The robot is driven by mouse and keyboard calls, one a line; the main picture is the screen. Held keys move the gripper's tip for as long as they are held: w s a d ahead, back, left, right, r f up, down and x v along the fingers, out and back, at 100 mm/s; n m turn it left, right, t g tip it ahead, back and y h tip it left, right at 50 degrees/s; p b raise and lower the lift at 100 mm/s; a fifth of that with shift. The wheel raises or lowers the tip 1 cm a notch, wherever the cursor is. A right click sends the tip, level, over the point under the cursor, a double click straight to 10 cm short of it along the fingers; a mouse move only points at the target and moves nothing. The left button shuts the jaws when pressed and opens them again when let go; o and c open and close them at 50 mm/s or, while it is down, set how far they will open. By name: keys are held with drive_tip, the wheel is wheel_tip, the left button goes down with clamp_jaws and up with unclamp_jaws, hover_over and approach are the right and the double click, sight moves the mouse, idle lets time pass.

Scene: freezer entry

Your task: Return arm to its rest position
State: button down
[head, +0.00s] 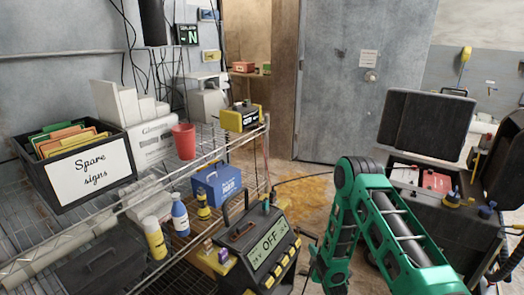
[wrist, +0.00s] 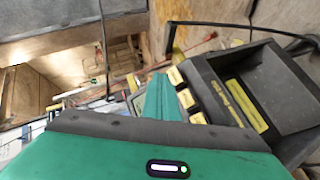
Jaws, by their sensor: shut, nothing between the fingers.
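My green arm (head: 345,215) shows in the head view, right of centre. It is bent at a raised elbow, with one link running down to the lower right corner and another dropping toward the bottom edge. I cannot make out the gripper there. In the wrist view my gripper (wrist: 160,98) shows as green fingers together in the middle, above the wide green body with a dark edge. The fingers are shut and nothing shows between them. A dark machine with yellow buttons stands just beyond and to the right of them.
In the head view, a charger reading OFF (head: 262,250) stands left of my arm. A wire shelf holds a spare signs box (head: 88,170), a red cup (head: 184,141) and bottles. A dark cart (head: 455,225) stands close on the right. Floor shows before the grey door (head: 345,80).

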drive_tip(key=d+r+m+g+h, duration=0.3)
drive_tip(key=d+r+m, duration=0.2)
drive_tip(key=d+r, duration=0.8)
drive_tip(key=s+d+r+m+g+h, duration=0.1)
drive_tip(key=s+d+r+m+g, duration=0.15)
drive_tip(key=s+d+r, duration=0.35)
drive_tip(key=s+d+r+m+g+h, duration=0.1)
drive_tip(key=s+d+r+m+g, duration=0.1)
drive_tip(key=s+r+m, duration=0.45)
drive_tip(key=s+d+r+m+g+y, duration=0.1)
drive_tip(key=s+r+g, duration=0.1)
drive_tip(key=s+r, duration=0.45)
drive_tip(key=s+d+r+m+g, duration=0.15)
drive_tip(key=s+r, duration=0.25)
drive_tip(key=s, duration=0.6)
drive_tip(key=s+a+r+m+g+y, duration=0.1)
drive_tip(key=s+a+r+m, duration=0.1)
drive_tip(key=s, duration=0.8)
drive_tip(key=s+a+r+m+g+y, duration=0.2)
drive_tip(key=s+a, duration=0.3)
drive_tip(key=s, duration=0.5)
drive_tip(key=shift+r+m, duration=0.45)
drive_tip(key=shift+r, duration=0.05)
drive_tip(key=shift+w+f, duration=0.25)
drive_tip(key=shift+w, duration=0.35)
